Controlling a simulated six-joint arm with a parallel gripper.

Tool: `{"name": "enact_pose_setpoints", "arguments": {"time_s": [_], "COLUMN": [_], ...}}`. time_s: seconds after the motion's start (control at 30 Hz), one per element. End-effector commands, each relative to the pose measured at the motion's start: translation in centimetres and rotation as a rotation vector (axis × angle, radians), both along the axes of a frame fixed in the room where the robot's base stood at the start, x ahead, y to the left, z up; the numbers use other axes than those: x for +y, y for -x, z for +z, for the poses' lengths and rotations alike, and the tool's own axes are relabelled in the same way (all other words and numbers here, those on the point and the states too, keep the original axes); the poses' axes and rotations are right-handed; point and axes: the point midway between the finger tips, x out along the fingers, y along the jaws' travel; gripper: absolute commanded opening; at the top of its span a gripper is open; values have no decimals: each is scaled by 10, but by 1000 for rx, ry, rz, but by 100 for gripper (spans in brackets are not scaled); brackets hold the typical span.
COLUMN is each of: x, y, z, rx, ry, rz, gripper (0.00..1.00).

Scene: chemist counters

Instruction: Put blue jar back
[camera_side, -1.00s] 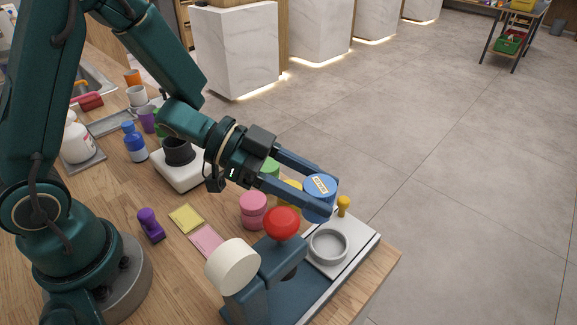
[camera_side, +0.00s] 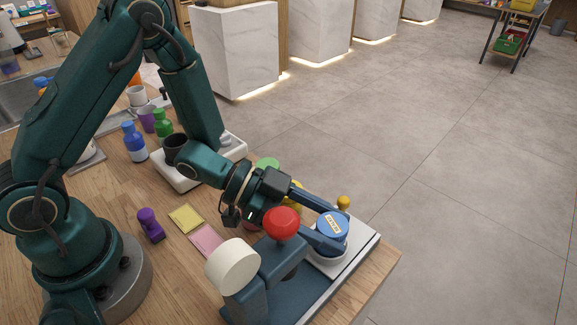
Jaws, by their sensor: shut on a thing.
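The jar is at the grey round holder (camera_side: 322,260) on the pale plate (camera_side: 357,239) of the device at the counter's front right corner. I cannot tell whether its base rests in the holder, because a finger and the device's red knob partly cover the view.
A red knob (camera_side: 281,223) and a cream cylinder (camera_side: 232,264) stand close beside my gripper. Pink, green (camera_side: 267,164) and yellow jars are partly hidden behind my wrist. Yellow (camera_side: 186,218) and pink (camera_side: 207,241) pads and a purple stamp (camera_side: 150,226) lie to the left.

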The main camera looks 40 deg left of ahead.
Motion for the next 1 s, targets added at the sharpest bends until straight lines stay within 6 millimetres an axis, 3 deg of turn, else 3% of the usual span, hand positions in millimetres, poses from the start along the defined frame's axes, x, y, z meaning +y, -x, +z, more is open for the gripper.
{"name": "enact_pose_setpoints", "arguments": {"time_s": [0.17,0.2,0.27,0.3,0.63,1.0], "x": [0,0,0,0,2,36], "y": [0,0,0,0,1,18], "z": [-4,-4,-4,-4,-3,13], "rx": [1,0,0,0,0,-1], "ry": [1,0,0,0,0,1], "rz": [-1,-1,0,0,2,3], "gripper": [0,59,82,85,85,85]}}
